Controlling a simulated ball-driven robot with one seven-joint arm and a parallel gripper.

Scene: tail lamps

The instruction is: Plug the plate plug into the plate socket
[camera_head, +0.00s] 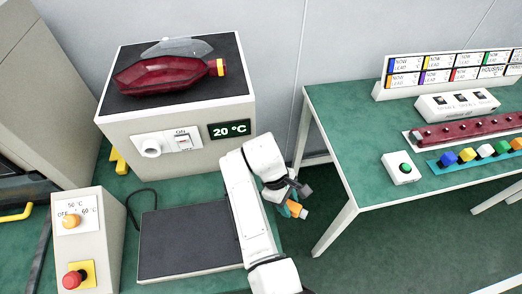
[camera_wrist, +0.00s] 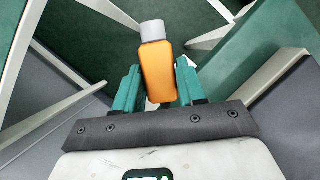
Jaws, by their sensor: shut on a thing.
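My gripper (camera_head: 291,207) is shut on an orange block with a pale grey end, which looks like the plate plug (camera_head: 298,210). It hangs over the gap between the two tables. In the wrist view the plug (camera_wrist: 158,72) sits between the green fingers, grey end pointing away from the gripper and slightly tilted. A white round fitting, apparently the plate socket (camera_head: 150,147), is on the front of the white box, left of the ON switch (camera_head: 183,142). My gripper is well to the right of it and apart from it.
A control box (camera_head: 88,240) stands left. The right table (camera_head: 345,120) holds coloured pieces and a button box.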

